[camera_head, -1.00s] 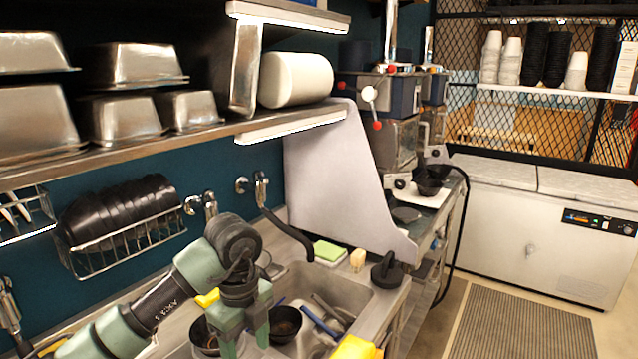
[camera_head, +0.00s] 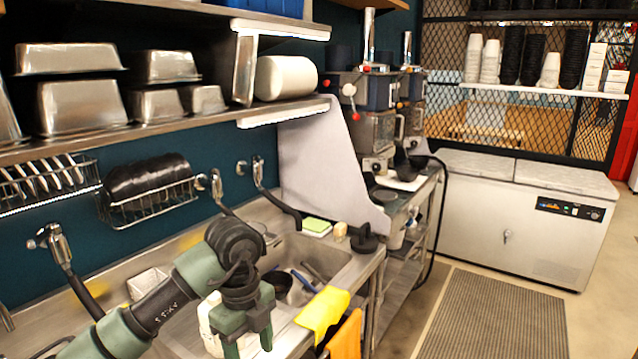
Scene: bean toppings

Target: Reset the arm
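My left arm comes in from the lower left, with green and black links. Its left gripper (camera_head: 248,345) points down at the bottom of the view, over the front of the sink counter. Its two green fingers stand apart with a gap between them, and I see nothing held in it. The fingertips are close to the lower picture edge. A pale object (camera_head: 212,318) is partly hidden behind the gripper. My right arm and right gripper are not in view.
The sink (camera_head: 325,262) holds a dark bowl (camera_head: 277,283) and utensils. A yellow cloth (camera_head: 322,310) and an orange cloth (camera_head: 345,335) hang at the counter's front edge. A shelf with metal pans (camera_head: 80,105) is above. Floor with a mat (camera_head: 500,315) is clear on the right.

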